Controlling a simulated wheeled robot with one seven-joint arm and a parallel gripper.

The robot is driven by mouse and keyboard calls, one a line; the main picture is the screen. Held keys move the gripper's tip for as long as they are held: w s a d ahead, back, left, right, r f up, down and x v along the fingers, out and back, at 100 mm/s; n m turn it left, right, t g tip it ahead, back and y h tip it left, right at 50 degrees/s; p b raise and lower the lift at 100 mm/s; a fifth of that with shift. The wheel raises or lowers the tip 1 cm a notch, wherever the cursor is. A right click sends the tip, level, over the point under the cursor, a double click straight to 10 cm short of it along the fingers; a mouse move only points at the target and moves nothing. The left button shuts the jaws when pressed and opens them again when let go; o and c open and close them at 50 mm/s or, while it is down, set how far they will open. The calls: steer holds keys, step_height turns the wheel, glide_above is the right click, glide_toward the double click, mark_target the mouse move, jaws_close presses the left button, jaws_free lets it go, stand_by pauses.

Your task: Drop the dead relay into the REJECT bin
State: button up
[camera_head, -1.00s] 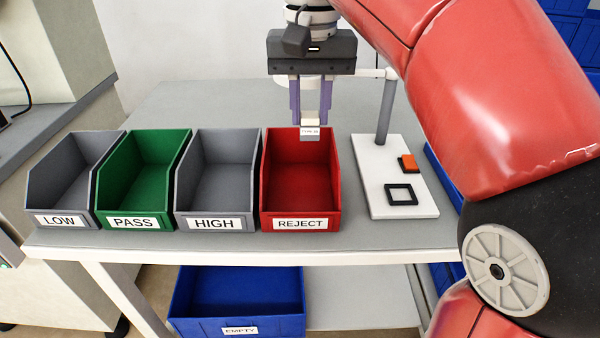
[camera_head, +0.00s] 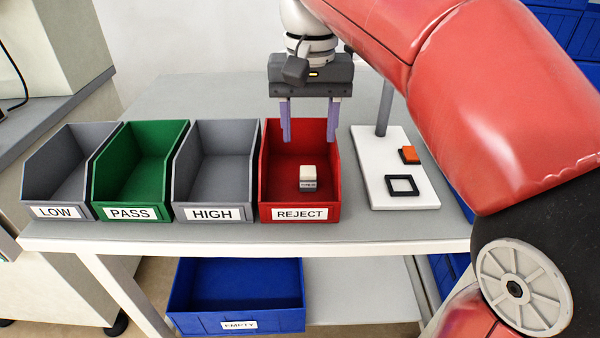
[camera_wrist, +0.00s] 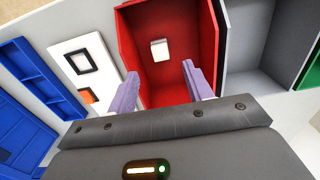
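The relay (camera_head: 308,178), a small white-topped block with a grey labelled face, is inside the red REJECT bin (camera_head: 300,214), apart from my fingers. I cannot tell if it rests on the floor of the bin or is still falling. My gripper (camera_head: 310,138) is open and empty above the bin, its purple fingers spread wide. In the wrist view the relay (camera_wrist: 159,49) shows inside the red bin (camera_wrist: 124,35), beyond the open fingertips (camera_wrist: 160,72).
Grey LOW (camera_head: 54,212), green PASS (camera_head: 130,213) and grey HIGH (camera_head: 211,213) bins stand left of REJECT and look empty. Right of it is a white plate (camera_head: 380,160) with a black square frame, an orange block and a grey post. A blue EMPTY bin (camera_head: 238,322) sits below.

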step_height(320, 180, up, 8)
steer(key=p, duration=0.1)
stand_by(0.6)
steer(key=shift+f, duration=0.1)
